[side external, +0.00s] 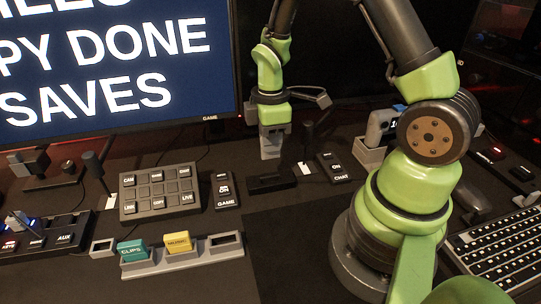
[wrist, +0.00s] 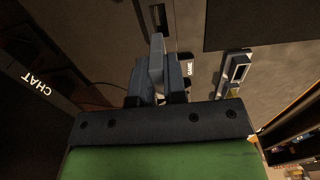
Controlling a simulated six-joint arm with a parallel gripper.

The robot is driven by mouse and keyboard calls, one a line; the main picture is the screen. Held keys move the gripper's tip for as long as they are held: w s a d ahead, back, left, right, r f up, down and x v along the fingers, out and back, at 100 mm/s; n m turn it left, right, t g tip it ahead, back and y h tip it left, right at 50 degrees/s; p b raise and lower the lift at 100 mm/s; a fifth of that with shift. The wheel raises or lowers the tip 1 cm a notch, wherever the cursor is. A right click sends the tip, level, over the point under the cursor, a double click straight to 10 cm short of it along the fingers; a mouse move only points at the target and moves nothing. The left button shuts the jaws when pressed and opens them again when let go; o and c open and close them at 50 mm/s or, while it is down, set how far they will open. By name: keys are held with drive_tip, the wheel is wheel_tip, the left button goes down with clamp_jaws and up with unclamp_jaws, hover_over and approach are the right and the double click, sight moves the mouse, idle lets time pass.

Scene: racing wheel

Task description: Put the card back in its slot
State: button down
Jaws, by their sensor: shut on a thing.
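My gripper (side external: 271,150) points down over the desk, behind and to the right of the card rack. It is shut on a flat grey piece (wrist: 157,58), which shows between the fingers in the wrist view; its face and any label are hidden. I cannot tell for sure that it is the card. The grey card rack (side external: 180,260) stands at the front left. It holds a teal CLIPS card (side external: 132,251) and a yellow card (side external: 178,242). The rack's left slot (side external: 102,247) and right slot (side external: 225,240) look empty.
A button pad (side external: 159,194) and a GAME switch box (side external: 225,191) stand behind the rack. A low black block (side external: 271,183) lies below my gripper, with a CHAT switch box (side external: 333,167) to its right. A monitor (side external: 115,65) stands behind. A keyboard (side external: 500,250) lies right.

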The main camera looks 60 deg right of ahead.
drive_tip(key=shift+w+a+r, duration=0.1)
drive_tip(key=shift+a+r, duration=0.15)
drive_tip(key=shift+r, duration=0.2)
drive_tip(key=shift+w+a+r, duration=0.1)
drive_tip(key=shift+a+r, duration=0.1)
drive_tip(key=shift+r, duration=0.25)
drive_tip(key=s+a, duration=0.1)
drive_tip(key=a, duration=1.6)
drive_tip(key=shift+s+a, duration=0.35)
drive_tip(key=shift+f, duration=2.85)
drive_tip(key=shift+f, duration=1.4)
drive_tip(key=c, duration=1.1)
unclamp_jaws()
